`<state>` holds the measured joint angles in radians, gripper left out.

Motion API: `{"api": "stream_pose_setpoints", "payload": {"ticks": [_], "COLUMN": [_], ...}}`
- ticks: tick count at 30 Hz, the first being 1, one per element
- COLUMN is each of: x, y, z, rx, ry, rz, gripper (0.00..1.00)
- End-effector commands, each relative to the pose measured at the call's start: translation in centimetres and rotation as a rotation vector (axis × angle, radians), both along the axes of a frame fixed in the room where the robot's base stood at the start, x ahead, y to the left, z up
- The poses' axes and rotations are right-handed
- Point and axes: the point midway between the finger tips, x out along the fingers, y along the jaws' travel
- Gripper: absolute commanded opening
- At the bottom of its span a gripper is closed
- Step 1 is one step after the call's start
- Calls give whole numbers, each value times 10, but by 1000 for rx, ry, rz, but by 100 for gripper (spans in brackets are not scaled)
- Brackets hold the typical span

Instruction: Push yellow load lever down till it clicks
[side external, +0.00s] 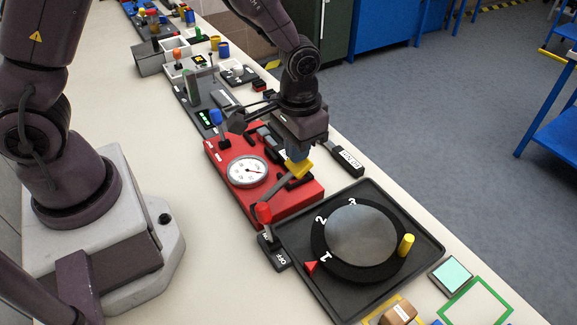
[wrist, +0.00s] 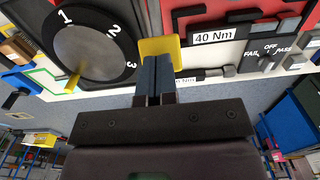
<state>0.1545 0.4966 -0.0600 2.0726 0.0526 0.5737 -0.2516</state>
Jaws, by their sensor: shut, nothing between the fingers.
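The yellow load lever (side external: 299,168) has a flat yellow end on a grey arm, which slopes up from the front of the red gauge unit (side external: 232,163). A round white dial (side external: 247,171) sits on that unit. My gripper (side external: 297,154) points down with its fingers shut and empty, right at the yellow end. In the wrist view the blue-grey fingertips (wrist: 154,60) overlap the yellow lever end (wrist: 160,45). They look to be on or just above it; contact is not clear. The lever's pivot is partly hidden.
A black tray with a grey numbered turntable (side external: 362,236) and yellow peg (side external: 406,243) lies in front. A red-handled switch (side external: 264,213) stands close by. A blue-knobbed lever (side external: 216,118) and other panels lie behind. A "40 Nm" label (wrist: 214,37) shows in the wrist view.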

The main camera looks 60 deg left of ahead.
Motion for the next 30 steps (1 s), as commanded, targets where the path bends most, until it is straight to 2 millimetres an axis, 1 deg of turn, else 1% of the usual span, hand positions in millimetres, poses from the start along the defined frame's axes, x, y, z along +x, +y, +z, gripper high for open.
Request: {"api": "stream_pose_setpoints", "payload": {"ticks": [7, 17, 24, 30], "x": [10, 11, 18, 19], "y": [0, 0, 0, 0], "z": [-17, -19, -36, -38], "rx": [0, 0, 1, 1], "ry": [3, 2, 4, 2], "rz": [0, 0, 0, 0], "gripper": [0, 0, 0, 0]}}
